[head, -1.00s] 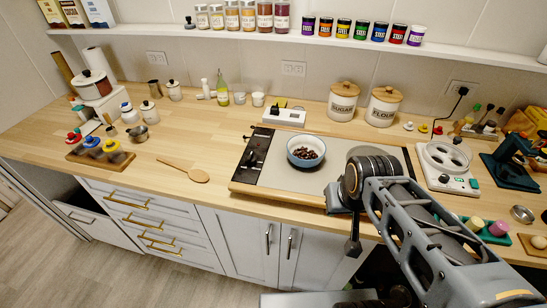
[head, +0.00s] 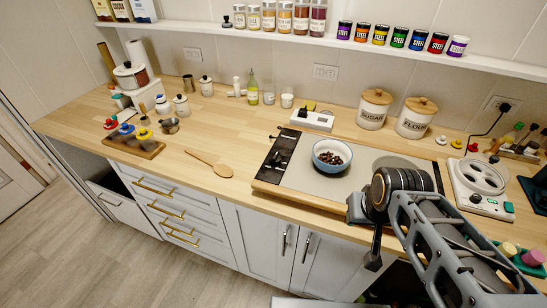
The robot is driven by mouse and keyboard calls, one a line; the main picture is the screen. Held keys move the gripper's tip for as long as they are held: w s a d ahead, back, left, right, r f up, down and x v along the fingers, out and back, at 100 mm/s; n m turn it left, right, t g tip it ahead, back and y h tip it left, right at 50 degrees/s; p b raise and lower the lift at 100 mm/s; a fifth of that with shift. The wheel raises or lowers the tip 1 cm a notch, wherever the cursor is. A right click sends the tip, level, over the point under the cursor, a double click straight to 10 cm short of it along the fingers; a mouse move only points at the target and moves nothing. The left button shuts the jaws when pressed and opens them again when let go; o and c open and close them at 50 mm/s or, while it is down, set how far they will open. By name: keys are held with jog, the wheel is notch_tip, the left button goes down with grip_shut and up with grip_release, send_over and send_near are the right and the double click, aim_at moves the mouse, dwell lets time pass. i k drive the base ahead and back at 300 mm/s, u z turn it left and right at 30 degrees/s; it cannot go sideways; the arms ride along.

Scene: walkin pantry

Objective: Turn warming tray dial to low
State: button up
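The warming tray (head: 305,178) is a flat beige plate on a wooden base, lying on the counter at centre right. A black control panel (head: 279,162) with small dark knobs runs along its left end; the dial setting is too small to read. A blue bowl (head: 318,161) of dark pieces stands on the plate. My arm reaches in from the lower right, its dark joint over the tray's right front. What seems to be my gripper (head: 374,255) hangs below that joint, in front of the counter edge, apart from the panel. Its fingers cannot be made out clearly.
A wooden spoon (head: 215,165) lies left of the tray. A white box (head: 312,121) stands behind it, with sugar (head: 373,112) and flour (head: 416,120) canisters at back right. A white appliance (head: 478,180) stands right. The counter between spoon and panel is clear.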

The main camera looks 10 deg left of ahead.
aim_at(275, 160)
jog(key=k, duration=0.5)
jog(key=u, duration=1.9)
jog(key=i, duration=1.35)
jog(key=z, duration=1.45)
